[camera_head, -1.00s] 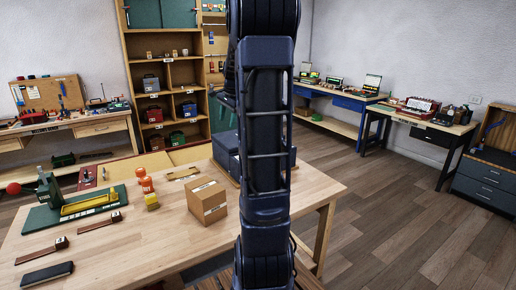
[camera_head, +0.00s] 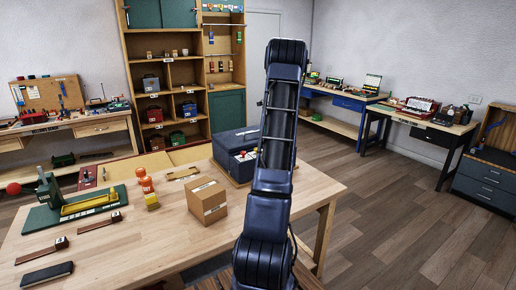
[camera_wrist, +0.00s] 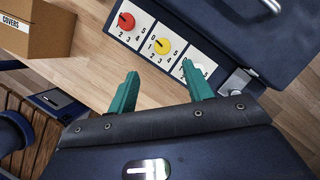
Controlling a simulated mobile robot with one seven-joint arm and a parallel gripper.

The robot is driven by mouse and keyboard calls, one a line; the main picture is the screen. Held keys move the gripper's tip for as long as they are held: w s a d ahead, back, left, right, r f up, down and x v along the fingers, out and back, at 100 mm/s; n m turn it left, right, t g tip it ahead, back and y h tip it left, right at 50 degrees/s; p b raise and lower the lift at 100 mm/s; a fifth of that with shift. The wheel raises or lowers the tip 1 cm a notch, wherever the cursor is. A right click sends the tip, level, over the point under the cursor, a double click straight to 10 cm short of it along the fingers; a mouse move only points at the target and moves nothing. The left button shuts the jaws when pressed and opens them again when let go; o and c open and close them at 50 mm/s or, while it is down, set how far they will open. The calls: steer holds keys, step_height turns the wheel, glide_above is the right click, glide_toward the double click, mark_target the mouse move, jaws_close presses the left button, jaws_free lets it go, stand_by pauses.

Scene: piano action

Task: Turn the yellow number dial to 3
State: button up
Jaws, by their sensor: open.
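The yellow dial (camera_wrist: 162,46) is a round knob on a white numbered plate, the middle one of three in a row on a dark blue box. A small dark mark shows near its upper left; I cannot read the setting surely. The red dial (camera_wrist: 126,21) is to its upper left, and a white dial (camera_wrist: 199,69) is to its lower right, partly hidden by a finger. My gripper (camera_wrist: 160,70) is open and empty, its two teal fingers apart, with the yellow dial just beyond their tips in the picture. The head view does not show my gripper.
The dark blue box (camera_head: 228,139) stands at the wooden table's far right edge. A cardboard box (camera_head: 207,201) sits in front of it, with orange and yellow pieces (camera_head: 147,187) to the left. A green press (camera_head: 70,208) stands further left.

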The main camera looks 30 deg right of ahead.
steer(key=x, duration=1.1)
steer(key=shift+d+f, duration=0.1)
steer(key=shift+d, duration=0.15)
steer(key=c, duration=0.9)
